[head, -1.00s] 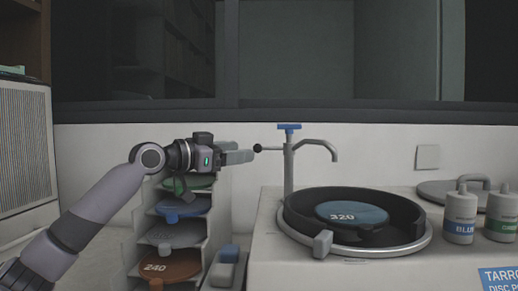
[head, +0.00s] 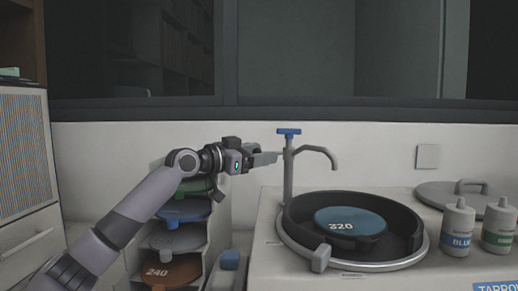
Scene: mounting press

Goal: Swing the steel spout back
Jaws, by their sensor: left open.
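The steel spout (head: 318,150) curves from an upright steel post (head: 288,178) topped by a blue handle (head: 289,131). Its free end points right, above the back of the black bowl. My left gripper (head: 272,158) is open, its fingertips just left of the post, below the blue handle. The short lever with a dark ball end, on the post's left side, is now hidden behind or between the fingers. I cannot tell whether the fingers touch it. My right gripper is not in view.
A black bowl (head: 404,211) holds a blue disc (head: 350,219) marked 320. A disc rack (head: 216,222) stands below my left arm. Two bottles (head: 457,228) (head: 498,226) and a lid (head: 440,193) with a handle are at the right.

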